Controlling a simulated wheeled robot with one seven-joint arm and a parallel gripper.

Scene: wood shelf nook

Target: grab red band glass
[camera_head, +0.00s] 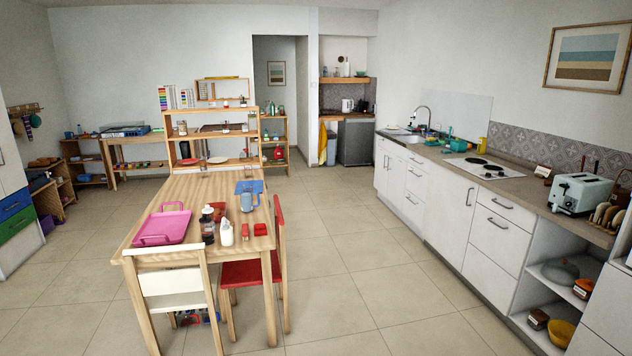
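I cannot make out a glass with a red band for certain. The wooden table (185,258) holds a blue-tinted cup or mug (247,202), a dark bottle (207,226), a white bottle (226,234) and small red items (260,229) near its right edge. Small objects, too small to tell apart, stand on the wooden shelf unit (211,111) behind the table. My gripper is not in view.
A pink tray (164,226) lies on the table. A white chair (174,283) and a red chair (246,272) stand at it. White kitchen cabinets (445,196) line the right. Tiled floor (345,250) between is clear.

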